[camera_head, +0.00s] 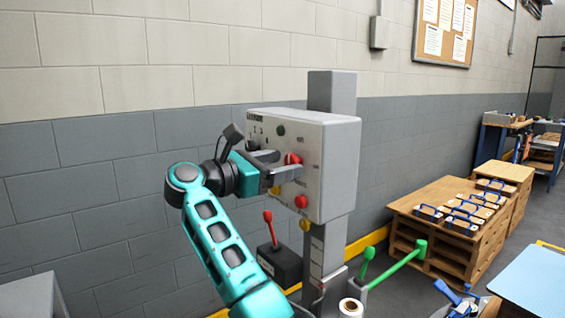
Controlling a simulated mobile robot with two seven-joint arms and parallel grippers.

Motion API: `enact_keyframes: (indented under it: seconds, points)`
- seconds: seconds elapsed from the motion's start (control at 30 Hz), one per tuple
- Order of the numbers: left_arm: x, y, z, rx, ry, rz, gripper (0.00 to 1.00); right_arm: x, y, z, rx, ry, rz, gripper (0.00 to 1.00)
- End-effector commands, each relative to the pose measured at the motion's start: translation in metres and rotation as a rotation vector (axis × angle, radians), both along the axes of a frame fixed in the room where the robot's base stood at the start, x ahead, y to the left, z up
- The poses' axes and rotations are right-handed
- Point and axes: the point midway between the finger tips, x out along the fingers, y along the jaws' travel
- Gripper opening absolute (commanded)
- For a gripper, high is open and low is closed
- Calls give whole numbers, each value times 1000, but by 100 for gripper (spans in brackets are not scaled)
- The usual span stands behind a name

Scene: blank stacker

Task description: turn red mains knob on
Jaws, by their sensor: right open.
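A grey control box (335,165) stands on a post in front of the wall. On its face, a red knob (293,159) sits beside the fingertips of my right gripper (288,164). Another red control (301,202) is lower on the face, and a green one (281,130) is near the top. The panel lettering is too small to tell which red control is the mains. My right gripper is open, with its fingers pointing at the panel around the height of the upper red knob. I cannot tell whether they touch it. My left gripper is out of view.
A red-handled lever (269,228) and a green-handled lever (368,262) stand below the box. A white roll (351,307) is at the bottom. Wooden pallets with blue-handled items (466,215) stand at right. The wall is close behind the box.

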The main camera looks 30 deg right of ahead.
Motion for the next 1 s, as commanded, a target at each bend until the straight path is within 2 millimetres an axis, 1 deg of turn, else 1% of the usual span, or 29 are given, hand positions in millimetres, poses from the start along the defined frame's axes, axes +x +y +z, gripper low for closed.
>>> enact_keyframes:
  seconds: [0.03, 0.13, 0.4, 0.47, 1.0]
  points:
    - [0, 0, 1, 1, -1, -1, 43, 0, -5, 0, -2, 0, -1, 67]
    - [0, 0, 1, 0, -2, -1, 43, 1, -9, 0, -2, 0, 0, 67]
    - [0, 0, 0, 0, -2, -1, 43, 1, -10, 0, -1, 0, 1, 67]
    - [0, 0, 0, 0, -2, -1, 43, 1, -10, 0, -1, 0, 1, 62]
    - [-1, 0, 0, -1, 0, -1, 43, 1, -10, 0, -1, 0, 0, 11]
